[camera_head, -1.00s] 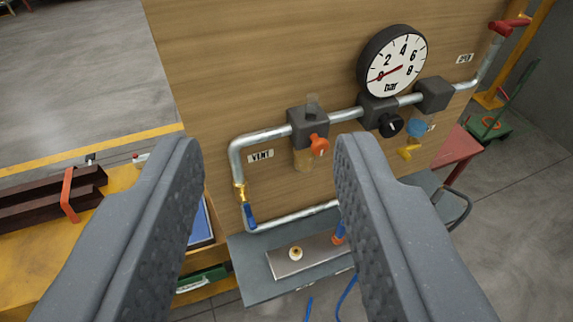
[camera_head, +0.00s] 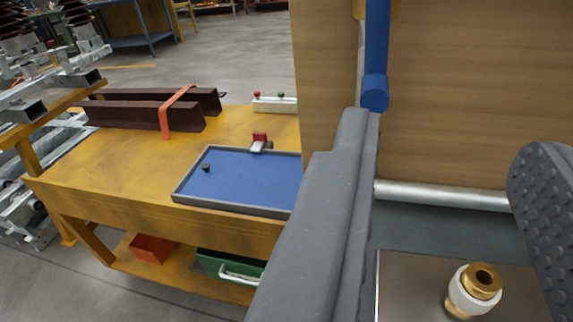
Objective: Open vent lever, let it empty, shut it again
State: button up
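The blue vent lever (camera_head: 376,55) hangs down along the silver pipe at the top of the view, its rounded end lowest. Its upper mount is cut off by the top edge. My gripper (camera_head: 445,145) is open and empty, with one grey finger on each side of the right half. The left fingertip lies just below the lever's end in the picture; I cannot tell whether they touch. The right finger is well to the right of it. The pressure gauge and the VENT label are out of view.
A wooden panel (camera_head: 455,90) stands behind the lever, with a horizontal pipe (camera_head: 440,195) low across it. A brass fitting (camera_head: 473,290) sits on a metal plate below. At left, a yellow bench (camera_head: 120,165) carries a blue tray (camera_head: 185,198) and strapped brown beams (camera_head: 140,112).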

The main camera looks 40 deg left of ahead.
aim_at(374, 84)
jog(key=shift+y, duration=0.4)
jog(key=w+a+f, duration=0.1)
jog(key=w+a, duration=0.1)
jog(key=w, duration=0.2)
jog(key=w+a+f+b, duration=0.1)
jog(key=w+a, duration=0.1)
jog(key=w, duration=0.2)
jog(key=w+a+f+b, duration=0.1)
jog(key=w+a, duration=0.1)
jog(key=w, duration=0.2)
